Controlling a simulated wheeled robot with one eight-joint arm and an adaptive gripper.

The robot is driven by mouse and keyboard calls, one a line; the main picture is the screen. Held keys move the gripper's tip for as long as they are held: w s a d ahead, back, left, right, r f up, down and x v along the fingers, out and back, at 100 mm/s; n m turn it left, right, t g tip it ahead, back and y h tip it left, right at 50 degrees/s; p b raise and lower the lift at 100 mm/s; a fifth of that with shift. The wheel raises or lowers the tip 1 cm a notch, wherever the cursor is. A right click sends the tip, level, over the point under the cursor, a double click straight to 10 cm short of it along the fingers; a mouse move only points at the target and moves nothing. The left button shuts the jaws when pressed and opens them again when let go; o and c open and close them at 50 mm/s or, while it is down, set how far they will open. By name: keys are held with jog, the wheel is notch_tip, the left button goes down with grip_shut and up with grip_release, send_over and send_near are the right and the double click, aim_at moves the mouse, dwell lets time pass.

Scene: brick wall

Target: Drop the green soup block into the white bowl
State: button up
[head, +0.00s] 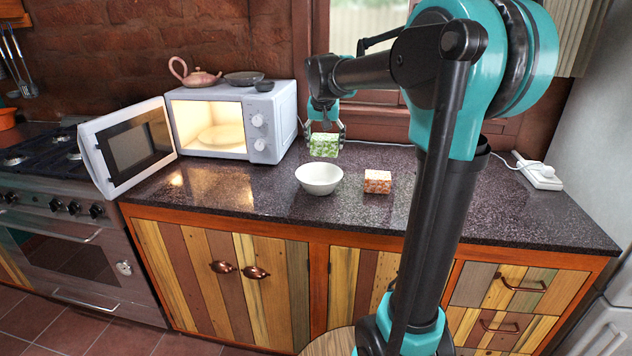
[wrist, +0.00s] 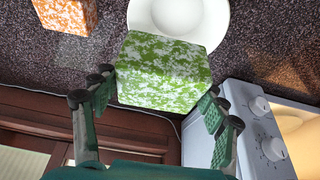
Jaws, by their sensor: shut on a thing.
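The green and white speckled soup block (head: 323,145) is between the fingers of my gripper (head: 324,137), held above the dark counter just behind the white bowl (head: 319,180). In the wrist view, the green block (wrist: 165,72) sits between the two fingers of my gripper (wrist: 160,110), which are shut on it. The bowl (wrist: 215,22) shows beyond the block there, partly hidden by it. In the head view the bowl stands upright on the counter and looks empty.
An orange and white speckled block (head: 377,181) sits on the counter (head: 240,205) right of the bowl. A lit microwave (head: 262,118) with its door (head: 128,148) open stands on the left. A teapot (head: 195,75) and dishes are on top of it. A white power strip (head: 540,174) lies far right.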

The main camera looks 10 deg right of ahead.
aim_at(325, 151)
jog(key=shift+f, duration=1.85)
jog(key=o, duration=1.5)
jog(key=v, duration=1.2)
jog(key=shift+s, duration=0.1)
